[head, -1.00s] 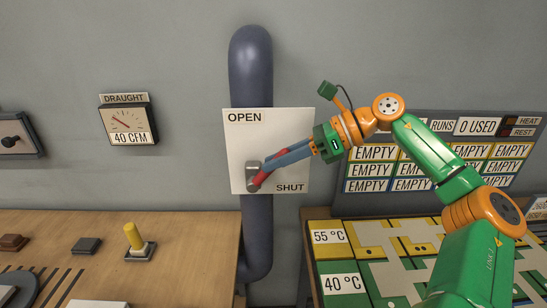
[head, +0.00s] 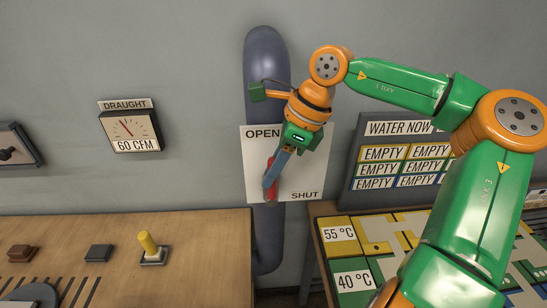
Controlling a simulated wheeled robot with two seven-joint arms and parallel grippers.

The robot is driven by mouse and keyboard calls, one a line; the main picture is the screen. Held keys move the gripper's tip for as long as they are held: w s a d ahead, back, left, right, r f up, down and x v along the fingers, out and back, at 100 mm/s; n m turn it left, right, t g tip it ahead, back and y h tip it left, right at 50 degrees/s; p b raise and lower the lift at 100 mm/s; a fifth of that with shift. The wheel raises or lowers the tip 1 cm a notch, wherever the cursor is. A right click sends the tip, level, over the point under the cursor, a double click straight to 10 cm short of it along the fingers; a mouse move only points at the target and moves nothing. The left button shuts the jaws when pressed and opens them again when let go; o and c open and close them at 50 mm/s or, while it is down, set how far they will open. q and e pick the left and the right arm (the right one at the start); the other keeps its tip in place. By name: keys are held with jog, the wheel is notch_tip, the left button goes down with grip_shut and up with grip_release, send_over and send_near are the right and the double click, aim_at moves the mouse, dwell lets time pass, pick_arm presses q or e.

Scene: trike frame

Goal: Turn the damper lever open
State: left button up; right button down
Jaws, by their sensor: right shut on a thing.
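The white damper plate (head: 302,180) is mounted on the dark blue duct pipe (head: 267,65), with OPEN at its upper left and SHUT at its lower right. The red damper lever (head: 271,190) is mostly hidden behind my gripper and stands close to upright, between the two words. My right gripper (head: 270,182) is shut on the lever, with its fingers pointing down from above. The draught gauge (head: 131,130) on the wall at left reads 60 CFM. My left gripper is not in view.
At right, a board (head: 400,122) with EMPTY labels hangs above a table with coloured 55 °C and 40 °C tiles (head: 341,234).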

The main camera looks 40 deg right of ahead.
jog(key=shift+f, duration=0.1)
dwell(0.4)
jog(key=c, duration=0.8)
grip_release()
jog(key=shift+a, duration=0.1)
jog(key=shift+o, duration=0.2)
jog(key=shift+w, duration=0.1)
jog(key=v, duration=0.7)
jog(key=shift+a, duration=0.1)
